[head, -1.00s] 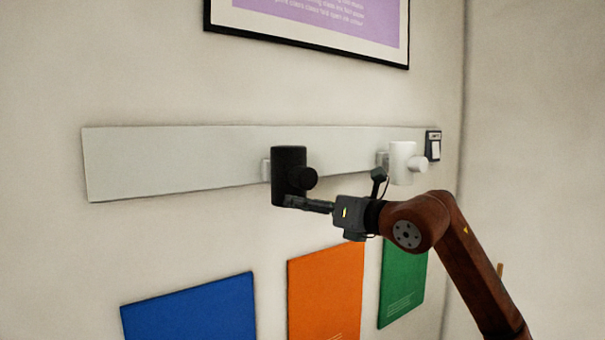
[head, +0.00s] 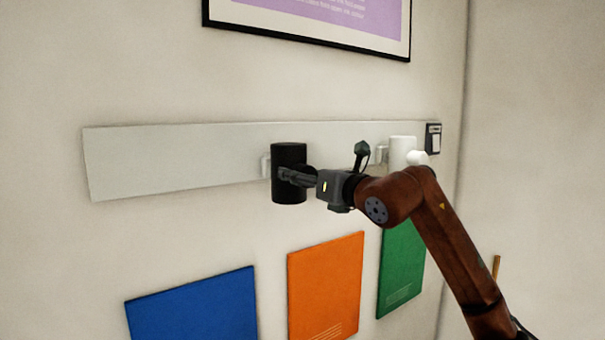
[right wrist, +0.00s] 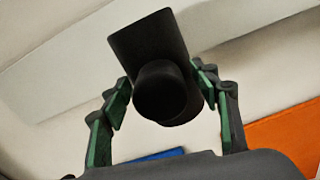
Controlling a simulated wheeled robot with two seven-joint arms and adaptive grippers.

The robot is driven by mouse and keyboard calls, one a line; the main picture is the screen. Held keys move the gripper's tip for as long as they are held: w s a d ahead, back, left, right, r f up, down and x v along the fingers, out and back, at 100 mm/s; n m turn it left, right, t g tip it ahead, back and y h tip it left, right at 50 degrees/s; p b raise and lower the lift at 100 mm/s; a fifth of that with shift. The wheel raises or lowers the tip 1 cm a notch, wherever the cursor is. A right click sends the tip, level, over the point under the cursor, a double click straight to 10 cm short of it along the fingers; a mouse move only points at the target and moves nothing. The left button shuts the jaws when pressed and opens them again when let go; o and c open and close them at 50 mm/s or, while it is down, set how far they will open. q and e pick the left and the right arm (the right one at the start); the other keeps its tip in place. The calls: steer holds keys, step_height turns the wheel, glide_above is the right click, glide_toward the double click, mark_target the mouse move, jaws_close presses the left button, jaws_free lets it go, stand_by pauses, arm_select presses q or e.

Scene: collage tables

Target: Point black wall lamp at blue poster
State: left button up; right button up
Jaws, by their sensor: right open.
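The black wall lamp (head: 288,157) is mounted on a pale rail on the wall. It is a dark upright cylinder with a round knob on its side, and in the right wrist view the knob (right wrist: 161,93) faces the camera. My right gripper (head: 290,175) is at the knob. In the right wrist view my right gripper (right wrist: 163,93) is open, with its green-padded fingers on either side of the knob. The blue poster (head: 195,309) is on the wall below and left of the lamp; a strip of it shows in the right wrist view (right wrist: 158,157). My left gripper is not in view.
A white lamp (head: 402,150) is on the same rail (head: 170,162) to the right, close behind my right arm. A black-and-white switch (head: 433,139) is at the rail's right end. Orange (head: 326,286) and green (head: 401,266) posters are below. A framed purple picture (head: 320,18) hangs above.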

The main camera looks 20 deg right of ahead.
steer(key=shift+c, duration=0.2)
steer(key=shift+s+d, duration=0.15)
steer(key=shift+s, duration=0.15)
steer(key=c, duration=1.1)
jaws_close()
